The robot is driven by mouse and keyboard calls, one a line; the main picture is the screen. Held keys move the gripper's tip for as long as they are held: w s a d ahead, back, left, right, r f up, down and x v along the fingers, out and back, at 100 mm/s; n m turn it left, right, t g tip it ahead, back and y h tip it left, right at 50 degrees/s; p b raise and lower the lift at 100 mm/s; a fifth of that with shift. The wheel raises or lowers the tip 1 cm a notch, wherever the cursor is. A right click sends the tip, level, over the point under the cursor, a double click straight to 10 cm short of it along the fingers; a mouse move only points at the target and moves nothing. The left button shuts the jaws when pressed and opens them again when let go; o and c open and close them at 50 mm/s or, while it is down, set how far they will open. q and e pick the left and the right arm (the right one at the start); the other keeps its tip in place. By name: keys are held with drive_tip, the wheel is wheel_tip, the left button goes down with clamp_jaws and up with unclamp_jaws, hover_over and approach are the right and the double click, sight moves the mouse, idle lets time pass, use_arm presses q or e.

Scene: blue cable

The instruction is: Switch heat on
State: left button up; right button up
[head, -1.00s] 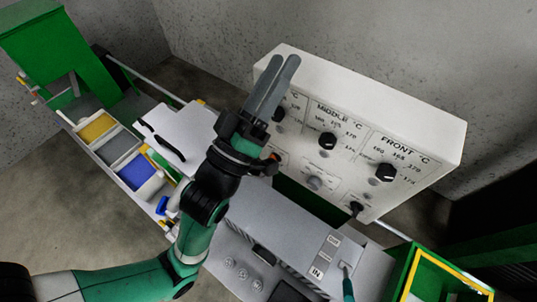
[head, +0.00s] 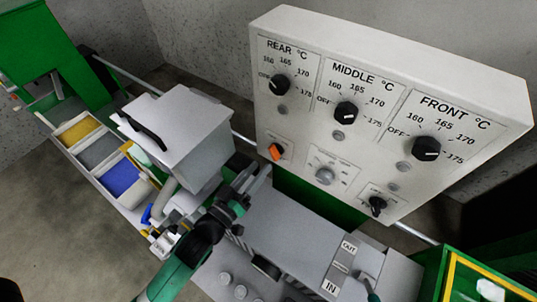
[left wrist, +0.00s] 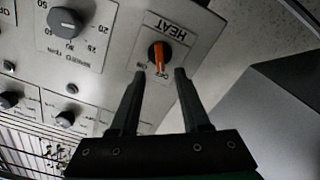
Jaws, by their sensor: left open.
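The heat switch is an orange knob (head: 276,151) at the lower left of the white control panel (head: 400,195). In the left wrist view the orange knob (left wrist: 160,56) sits on a plate lettered HEAT, and the view is upside down. My left gripper (head: 264,174) is just below the knob in the head view. In the left wrist view its two fingers (left wrist: 161,74) are open and empty, with their tips on either side of the knob's lower end in the picture. I cannot tell whether they touch it.
Black temperature knobs (head: 346,112) line the panel above. A grey round knob (head: 325,175) is right of the heat switch. A grey box (head: 185,140) stands left of my gripper. A grey machine housing (head: 290,225) lies below the panel.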

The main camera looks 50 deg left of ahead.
sight(271, 154)
use_arm(q)
drive_tip(key=x, duration=0.5)
drive_tip(key=shift+w, duration=0.25)
clamp_jaws()
